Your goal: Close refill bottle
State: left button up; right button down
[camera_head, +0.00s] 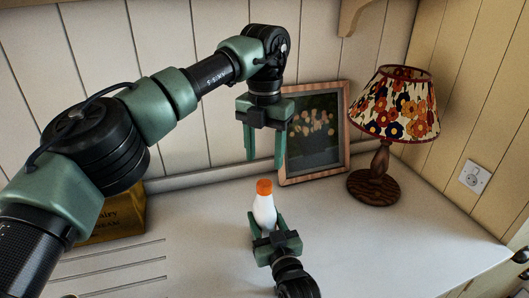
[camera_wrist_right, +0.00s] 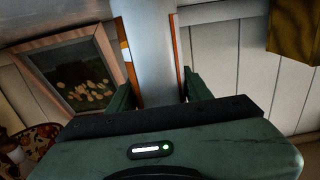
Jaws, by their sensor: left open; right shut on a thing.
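The refill bottle (camera_head: 263,210) is white and upright, with an orange cap (camera_head: 264,187) on its top. I cannot tell whether the cap is fully closed. My right gripper (camera_head: 266,223) is shut on the bottle's lower body. In the right wrist view the pale bottle (camera_wrist_right: 150,55) fills the space between the green fingers, with orange strips showing at its sides. My left gripper (camera_head: 264,157) is open and empty, fingers pointing down, above the cap and apart from it. Whether the bottle's base touches the counter is hidden by the right gripper.
A white counter (camera_head: 400,245) lies below, mostly clear on the right. A framed picture (camera_head: 315,135) leans at the wall behind the left gripper. A lamp (camera_head: 380,180) with a flowered shade stands right of it. A yellow box (camera_head: 118,218) is at the left, partly behind my left arm.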

aim_at(265, 183)
pick_arm(q)
jog(key=shift+f, duration=0.1)
jog(key=shift+f, duration=3.95)
grip_shut()
jog(key=shift+o, duration=0.8)
grip_release()
jog(key=shift+r, duration=0.15)
